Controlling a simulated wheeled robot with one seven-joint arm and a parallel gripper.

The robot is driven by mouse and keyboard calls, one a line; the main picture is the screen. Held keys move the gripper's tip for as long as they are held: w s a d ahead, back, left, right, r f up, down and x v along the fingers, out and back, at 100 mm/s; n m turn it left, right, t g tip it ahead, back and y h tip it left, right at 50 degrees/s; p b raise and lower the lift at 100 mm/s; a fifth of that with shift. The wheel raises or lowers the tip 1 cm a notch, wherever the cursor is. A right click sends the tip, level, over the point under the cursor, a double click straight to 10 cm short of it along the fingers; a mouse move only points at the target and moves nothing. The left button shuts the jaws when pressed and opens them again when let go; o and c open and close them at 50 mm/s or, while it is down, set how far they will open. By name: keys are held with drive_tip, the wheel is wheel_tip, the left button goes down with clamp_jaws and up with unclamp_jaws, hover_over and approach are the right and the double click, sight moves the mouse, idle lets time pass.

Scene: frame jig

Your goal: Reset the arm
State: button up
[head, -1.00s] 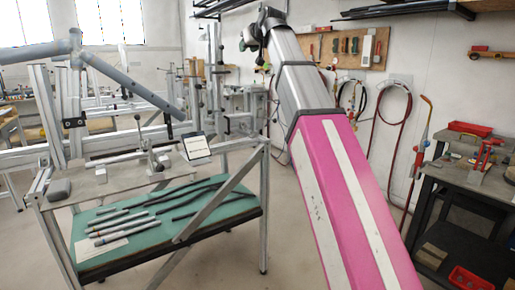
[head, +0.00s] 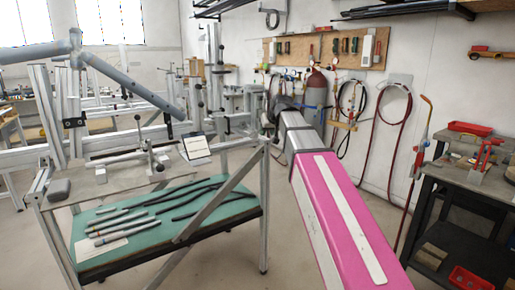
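My arm, pink with white stripes and a silver upper section, reaches from the lower right of the head view toward the middle. My gripper cannot be made out there; the far end of the arm is small and partly hidden behind the silver section. I cannot see whether it holds anything.
The frame jig (head: 120,157) with a grey bicycle frame (head: 128,82) stands at left. Tubes lie on its green lower shelf (head: 225,208). A dark workbench (head: 460,185) with red trays (head: 470,129) is at right. A red gas cylinder (head: 317,88) stands by the wall. Floor between is clear.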

drive_tip(key=s+d+f+m+g+h, duration=0.1)
drive_tip(key=s+d+f, duration=0.2)
drive_tip(key=f, duration=0.5)
drive_tip(key=s+d+f+g, duration=0.1)
drive_tip(key=s+d+f, duration=0.15)
drive_tip(key=f, duration=0.55)
drive_tip(key=s+d+f+m+g+h, duration=0.1)
drive_tip(key=s+d+f, duration=0.15)
drive_tip(key=f, duration=0.55)
drive_tip(key=s+d+f+g, duration=0.2)
drive_tip(key=s+d+f, duration=0.1)
drive_tip(key=s+f, duration=0.5)
drive_tip(key=s+d+f+m+g+h, duration=0.1)
drive_tip(key=s+d+f+g, duration=0.1)
drive_tip(key=s+f, duration=0.7)
wheel_tip(320, 180, down, 2)
drive_tip(key=shift+s+d+f+g, duration=0.15)
drive_tip(key=shift+d+g, duration=0.15)
drive_tip(key=shift+d, duration=0.5)
